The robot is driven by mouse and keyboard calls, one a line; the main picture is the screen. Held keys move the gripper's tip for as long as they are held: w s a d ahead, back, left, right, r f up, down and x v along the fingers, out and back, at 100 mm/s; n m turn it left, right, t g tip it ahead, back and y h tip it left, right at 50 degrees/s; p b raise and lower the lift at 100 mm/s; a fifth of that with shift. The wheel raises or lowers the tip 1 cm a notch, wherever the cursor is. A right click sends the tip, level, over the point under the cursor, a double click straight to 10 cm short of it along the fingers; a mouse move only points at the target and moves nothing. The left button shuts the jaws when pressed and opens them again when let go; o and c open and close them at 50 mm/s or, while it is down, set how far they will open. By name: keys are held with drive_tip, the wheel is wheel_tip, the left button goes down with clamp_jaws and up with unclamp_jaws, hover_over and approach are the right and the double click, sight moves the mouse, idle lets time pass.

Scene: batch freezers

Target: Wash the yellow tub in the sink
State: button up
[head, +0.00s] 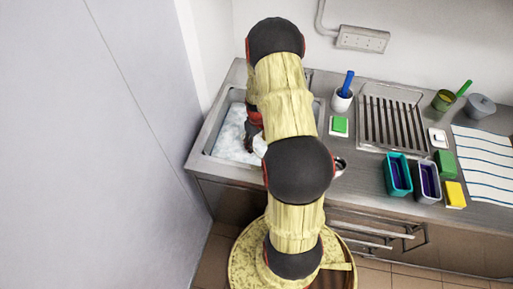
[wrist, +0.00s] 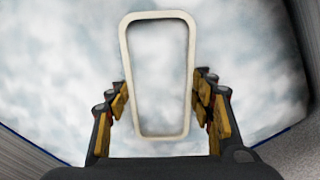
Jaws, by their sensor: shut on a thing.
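A long tub with a pale cream rim (wrist: 158,15) is between the fingers of my gripper (wrist: 162,95) in the wrist view. It looks cream rather than clearly yellow. My gripper is shut on its two sides near the lower end. White foam shows inside the rim and all around it. In the head view the sink (head: 208,139) is at the left and holds white foam (head: 233,130). My arm reaches over it and hides much of the basin. A small pale part, perhaps of the tub (head: 260,147), shows beside my arm.
Right of the sink are a green sponge (head: 340,125), a white cup with a blue tool (head: 342,100) and a drying rack (head: 392,128). A teal tub (head: 388,163) and a grey tub (head: 419,176) stand near the front edge. A striped towel (head: 483,150) lies far right.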

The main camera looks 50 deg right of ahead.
drive_tip(key=shift+d, duration=1)
drive_tip(key=shift+a, duration=0.1)
drive_tip(key=shift+a, duration=1.85)
drive_tip(key=shift+d, duration=2)
